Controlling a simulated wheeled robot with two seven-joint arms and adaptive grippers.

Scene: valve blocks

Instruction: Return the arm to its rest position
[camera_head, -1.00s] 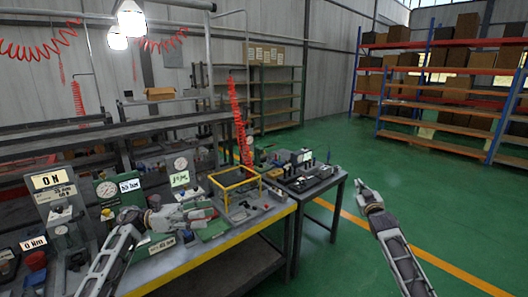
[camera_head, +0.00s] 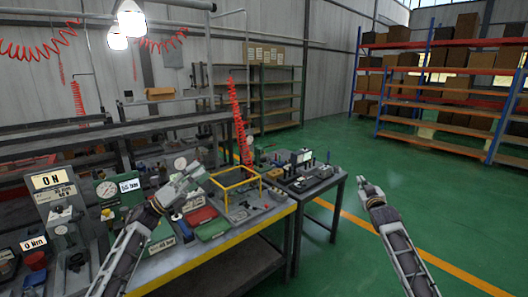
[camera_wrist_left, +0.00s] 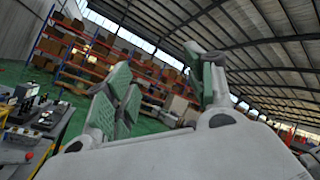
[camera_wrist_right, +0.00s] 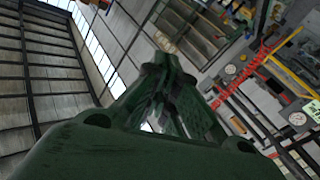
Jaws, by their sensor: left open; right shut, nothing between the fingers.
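My left gripper (camera_head: 192,178) is raised above the workbench (camera_head: 222,247) in the head view, angled up and to the right. Its green-padded fingers (camera_wrist_left: 165,95) stand apart in the left wrist view, with nothing between them. My right gripper (camera_head: 369,188) is over the green floor, right of the benches and clear of them. In the right wrist view its fingers (camera_wrist_right: 165,95) are together and empty. Behind the left gripper, part of the bench equipment is hidden.
A smaller dark table (camera_head: 318,187) stands to the right. Shelves (camera_head: 440,90) line the back. The floor (camera_head: 440,200) at right is open.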

